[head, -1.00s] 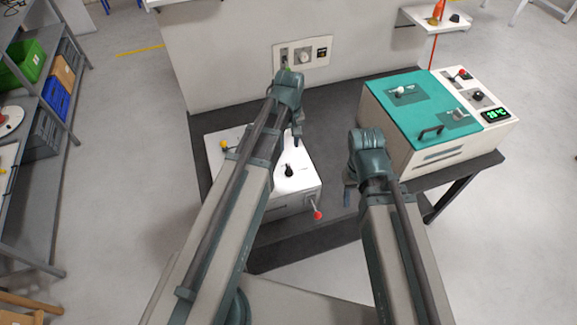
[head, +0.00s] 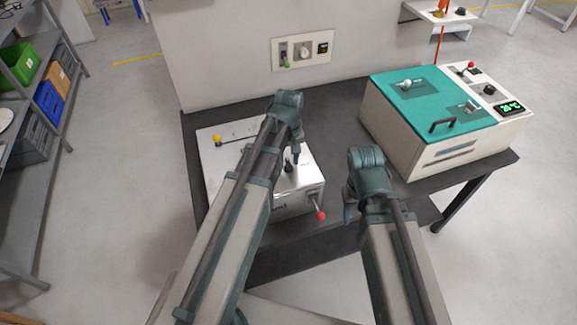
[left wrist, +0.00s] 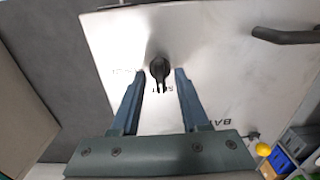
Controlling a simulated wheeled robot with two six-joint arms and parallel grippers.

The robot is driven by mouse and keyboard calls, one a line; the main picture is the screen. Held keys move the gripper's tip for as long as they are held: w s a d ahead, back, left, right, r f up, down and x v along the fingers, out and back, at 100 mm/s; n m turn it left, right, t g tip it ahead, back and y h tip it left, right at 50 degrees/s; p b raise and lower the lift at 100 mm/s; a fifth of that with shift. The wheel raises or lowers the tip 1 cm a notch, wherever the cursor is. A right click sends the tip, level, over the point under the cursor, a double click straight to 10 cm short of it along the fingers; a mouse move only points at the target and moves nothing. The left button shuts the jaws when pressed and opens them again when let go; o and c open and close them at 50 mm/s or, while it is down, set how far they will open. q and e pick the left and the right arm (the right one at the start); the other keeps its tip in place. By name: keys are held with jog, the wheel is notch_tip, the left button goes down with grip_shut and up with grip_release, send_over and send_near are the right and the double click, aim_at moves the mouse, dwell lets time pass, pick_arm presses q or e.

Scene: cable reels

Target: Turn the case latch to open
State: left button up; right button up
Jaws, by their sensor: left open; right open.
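The black knob (head: 288,164), which I take for the case latch, stands on top of the silver case (head: 215,182). In the left wrist view the knob (left wrist: 160,70) sits between my open fingertips, with a gap on each side. Small lettering is printed around it, hard to read. My left gripper (head: 296,158) points down at the knob; my forearm hides part of the case. My right gripper (head: 348,208) is open and empty, to the right of the case.
A red-tipped lever (head: 319,213) sticks out of the case's front right, and a yellow-knobbed one (head: 217,138) is at its back left. A teal-lidded machine (head: 430,100) stands right on the dark table (head: 345,105). A wall panel (head: 302,52) is behind.

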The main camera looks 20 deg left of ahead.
pick_arm(q)
jog(key=shift+f, duration=0.15)
grip_shut()
jog(key=shift+m, duration=0.3)
jog(key=m, duration=0.3)
jog(key=shift+m, duration=0.4)
jog(key=m, duration=0.9)
jog(key=shift+m, duration=2.2)
